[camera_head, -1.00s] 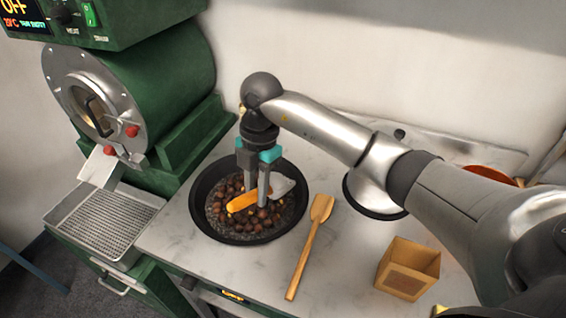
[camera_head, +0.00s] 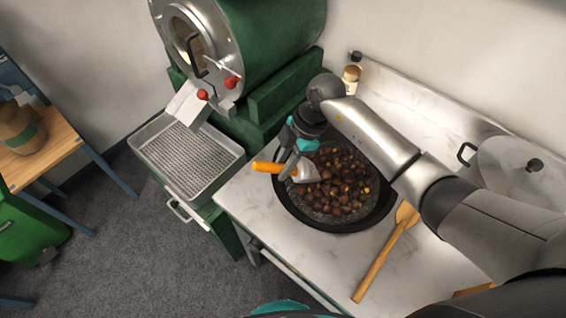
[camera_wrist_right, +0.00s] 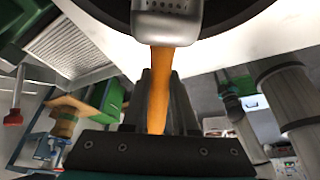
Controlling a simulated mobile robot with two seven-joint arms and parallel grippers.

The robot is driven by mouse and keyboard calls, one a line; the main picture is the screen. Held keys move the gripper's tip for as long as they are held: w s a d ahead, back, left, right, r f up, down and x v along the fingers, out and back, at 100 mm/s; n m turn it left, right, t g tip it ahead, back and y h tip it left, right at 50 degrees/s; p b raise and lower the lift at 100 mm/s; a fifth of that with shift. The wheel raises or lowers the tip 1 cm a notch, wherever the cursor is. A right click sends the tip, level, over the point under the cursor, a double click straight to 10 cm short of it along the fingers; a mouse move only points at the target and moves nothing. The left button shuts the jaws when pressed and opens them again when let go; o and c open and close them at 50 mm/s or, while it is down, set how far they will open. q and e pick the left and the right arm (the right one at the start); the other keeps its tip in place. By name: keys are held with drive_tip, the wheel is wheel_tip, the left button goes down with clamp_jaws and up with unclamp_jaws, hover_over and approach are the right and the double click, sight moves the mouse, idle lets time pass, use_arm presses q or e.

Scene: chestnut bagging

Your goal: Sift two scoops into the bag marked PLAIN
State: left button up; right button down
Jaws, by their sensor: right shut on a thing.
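My right gripper (camera_head: 289,171) is shut on the orange handle of a metal scoop (camera_head: 305,173). It holds the scoop at the left side of the black pan (camera_head: 328,226), with the scoop's head over the pan's left part. The pan holds many brown chestnuts (camera_head: 345,180) among dark grit. In the right wrist view the orange handle (camera_wrist_right: 161,85) stands between the fingers, and the scoop's metal head has rows of holes. A tan edge (camera_head: 474,290) shows at the bottom right, mostly hidden by my arm. No PLAIN mark is readable. My left gripper is not seen.
A wooden spatula (camera_head: 384,258) lies right of the pan. The green roaster (camera_head: 270,60) and its perforated metal tray (camera_head: 188,165) stand to the left. A small bottle (camera_head: 351,78) and a glass lid (camera_head: 520,172) are behind.

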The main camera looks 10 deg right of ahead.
sight(315, 172)
drive_tip(key=f+b, duration=0.3)
drive_tip(key=shift+w+d+f+y+b, duration=0.15)
drive_tip(key=shift+d+y+b, duration=0.15)
drive_tip(key=d+f+b, duration=0.1)
drive_tip(key=f+b, duration=0.1)
drive_tip(key=d+f+b, duration=0.2)
drive_tip(key=shift+w+d+b, duration=0.3)
drive_tip(key=shift+w, duration=0.1)
drive_tip(key=d, duration=0.1)
drive_tip(key=d+f+h+b, duration=0.2)
drive_tip(key=d, duration=0.1)
drive_tip(key=shift+w, duration=0.4)
drive_tip(key=h+p, duration=0.1)
drive_tip(key=r+t+h+p, duration=0.1)
drive_tip(key=h+p, duration=0.1)
drive_tip(key=r+h+p, duration=0.1)
drive_tip(key=p, duration=0.1)
drive_tip(key=shift+w+d+r+h, duration=0.1)
drive_tip(key=shift+d+r+h, duration=0.1)
drive_tip(key=shift+d+h, duration=0.1)
drive_tip(key=shift+a+r+t+h+p, duration=0.15)
drive_tip(key=shift+a+r+h+p, duration=0.15)
drive_tip(key=shift+r+p, duration=0.25)
drive_tip(key=shift+a+r+t+h+p, duration=0.15)
drive_tip(key=shift+a+r+h+p, duration=0.1)
drive_tip(key=shift+r+p, duration=0.25)
drive_tip(key=shift+a, duration=0.1)
drive_tip(key=shift+s+a+h, duration=0.25)
drive_tip(key=shift+a+h, duration=0.1)
drive_tip(key=shift+a, duration=0.05)
